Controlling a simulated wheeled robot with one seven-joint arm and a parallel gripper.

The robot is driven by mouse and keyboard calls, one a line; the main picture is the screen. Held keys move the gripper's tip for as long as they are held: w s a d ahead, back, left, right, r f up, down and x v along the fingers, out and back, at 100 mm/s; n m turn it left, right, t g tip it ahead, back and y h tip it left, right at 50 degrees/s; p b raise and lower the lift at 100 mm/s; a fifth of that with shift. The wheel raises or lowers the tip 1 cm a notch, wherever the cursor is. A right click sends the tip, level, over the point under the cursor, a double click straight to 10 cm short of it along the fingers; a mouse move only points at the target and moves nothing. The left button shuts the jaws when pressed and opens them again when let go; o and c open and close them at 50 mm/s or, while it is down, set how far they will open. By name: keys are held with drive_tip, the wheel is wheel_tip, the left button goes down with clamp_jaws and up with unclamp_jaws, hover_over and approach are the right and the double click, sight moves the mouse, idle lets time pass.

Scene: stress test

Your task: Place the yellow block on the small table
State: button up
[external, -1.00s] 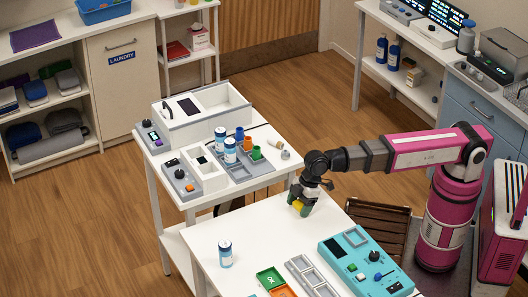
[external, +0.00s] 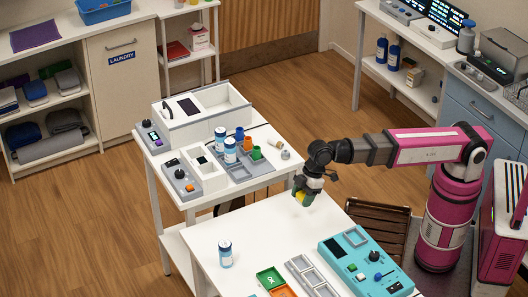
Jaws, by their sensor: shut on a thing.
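My gripper (external: 305,193) is shut on the yellow block (external: 300,197), which shows only as a small patch between the dark fingers. It is held above the back right part of the front white table (external: 240,235). A second white table (external: 168,157), with bottles and trays on it, stands behind and to the left of the gripper. I cannot tell from the picture which of the two is the small table.
A white-capped bottle (external: 225,254) stands on the front table. A teal control panel (external: 365,268), grey trays (external: 312,277) and a green bin (external: 270,278) are near its front right. A dark slatted stool (external: 380,225) is beside it. The front table's back left is clear.

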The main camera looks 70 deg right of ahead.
drive_tip(key=s+a+r, duration=0.3)
drive_tip(key=s+r, duration=0.3)
drive_tip(key=s, duration=0.3)
wheel_tip(320, 180, up, 13)
drive_tip(key=w+d+n+g, duration=0.15)
drive_tip(key=w+d, duration=0.35)
drive_tip(key=w, duration=0.6)
drive_tip(key=w+d+n+y, duration=0.1)
drive_tip(key=w+d+n, duration=0.3)
drive_tip(key=w, duration=0.6)
drive_tip(key=w+d+n+g, duration=0.1)
drive_tip(key=w+d+n, duration=0.1)
drive_tip(key=w+d, duration=0.65)
drive_tip(key=w+d+n+g, duration=0.2)
drive_tip(key=w+d+n, duration=0.3)
drive_tip(key=w+d, duration=1.3)
drive_tip(key=shift+h, duration=0.3)
drive_tip(key=f, duration=1.5)
drive_tip(key=shift+w+a+f, duration=0.3)
drive_tip(key=shift+f, duration=0.05)
drive_tip(key=shift+f, duration=0.15)
